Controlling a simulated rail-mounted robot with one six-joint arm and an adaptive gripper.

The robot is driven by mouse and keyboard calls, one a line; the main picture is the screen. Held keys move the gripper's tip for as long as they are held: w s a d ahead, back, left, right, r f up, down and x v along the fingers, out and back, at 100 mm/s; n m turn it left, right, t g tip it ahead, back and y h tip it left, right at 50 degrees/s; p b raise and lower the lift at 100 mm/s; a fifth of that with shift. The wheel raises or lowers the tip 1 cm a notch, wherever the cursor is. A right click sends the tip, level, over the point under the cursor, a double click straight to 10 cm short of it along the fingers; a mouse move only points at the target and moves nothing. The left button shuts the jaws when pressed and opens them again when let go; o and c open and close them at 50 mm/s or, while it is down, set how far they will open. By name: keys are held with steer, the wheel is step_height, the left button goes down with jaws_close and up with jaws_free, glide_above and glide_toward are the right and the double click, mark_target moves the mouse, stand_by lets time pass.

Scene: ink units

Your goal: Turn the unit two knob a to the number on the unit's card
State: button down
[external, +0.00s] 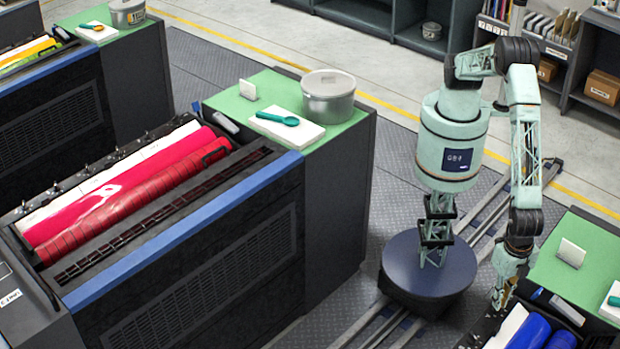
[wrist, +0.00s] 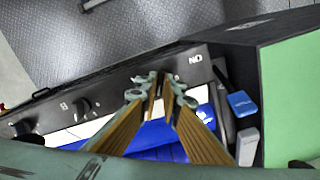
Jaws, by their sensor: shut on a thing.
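My gripper (wrist: 163,84) is over the front panel (wrist: 195,60) of the blue-roller unit in the wrist view. Its fingertips are closed together around a knob position on this panel; the knob itself is hidden behind them. Two dark knobs show further left on the same panel, a nearer one (wrist: 83,104) and a farther one (wrist: 21,128). In the external view my gripper (external: 499,296) reaches down at the edge of the unit with blue rollers (external: 530,333). A pale card (external: 571,252) stands on its green top; its number is not readable.
A blue-capped item (wrist: 242,103) and a grey one (wrist: 247,146) lie right of the fingers, beside the green top (wrist: 292,95). Another unit with red rollers (external: 130,195) stands left, with a pot (external: 328,98) on its top. Patterned floor (wrist: 130,40) lies clear beyond the panel.

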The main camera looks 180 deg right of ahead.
steer(key=m+b, duration=0.3)
steer(key=m, duration=0.1)
steer(key=shift+m, duration=0.4)
steer(key=shift+m+b, duration=1.3)
steer(key=shift+m, duration=1.1)
steer(key=c, duration=2.8)
jaws_free()
steer(key=shift+r, duration=0.2)
